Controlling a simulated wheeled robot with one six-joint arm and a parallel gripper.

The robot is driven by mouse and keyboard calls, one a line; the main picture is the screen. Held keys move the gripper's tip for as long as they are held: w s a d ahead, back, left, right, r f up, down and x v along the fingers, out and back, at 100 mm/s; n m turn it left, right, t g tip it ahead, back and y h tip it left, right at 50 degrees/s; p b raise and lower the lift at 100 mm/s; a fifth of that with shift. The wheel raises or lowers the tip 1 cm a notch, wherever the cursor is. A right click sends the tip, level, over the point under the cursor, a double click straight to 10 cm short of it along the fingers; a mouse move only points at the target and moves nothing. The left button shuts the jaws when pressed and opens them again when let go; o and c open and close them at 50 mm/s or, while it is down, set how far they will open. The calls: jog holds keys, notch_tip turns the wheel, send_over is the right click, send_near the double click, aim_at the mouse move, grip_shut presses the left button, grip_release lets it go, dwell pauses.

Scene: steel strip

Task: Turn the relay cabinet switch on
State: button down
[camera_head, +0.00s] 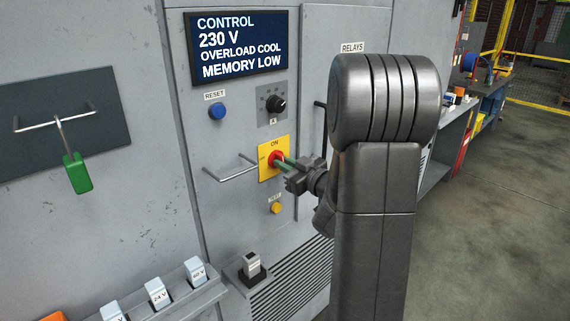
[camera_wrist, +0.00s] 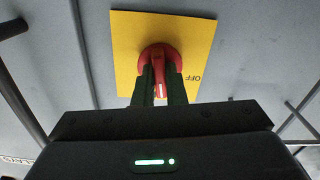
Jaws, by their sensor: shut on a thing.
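The red rotary switch (camera_head: 274,157) sits on a yellow plate (camera_head: 266,174) with ON printed at the top and a small OFF at the left. My gripper (camera_head: 282,163) reaches it from the right, its fingers closed around the red lever. In the wrist view the red switch (camera_wrist: 160,53) shows between the dark fingers of my gripper (camera_wrist: 161,88). The lever's white mark lies toward the bottom of that view. OFF reads upside down at the plate's right, and ON is hidden behind my gripper. I cannot tell the switch's setting for sure.
A metal handle bar (camera_head: 231,170) juts out left of the plate. A blue reset button (camera_head: 217,112) and black knob (camera_head: 277,103) are above, a yellow button (camera_head: 276,208) below. The display (camera_head: 238,46) reads 230 V.

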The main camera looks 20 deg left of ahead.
jog(key=shift+m, duration=1)
jog(key=c, duration=1.5)
grip_release()
jog(key=b+v, duration=0.2)
jog(key=v, duration=1.2)
jog(key=shift+a, duration=0.1)
jog(key=shift+a, duration=0.1)
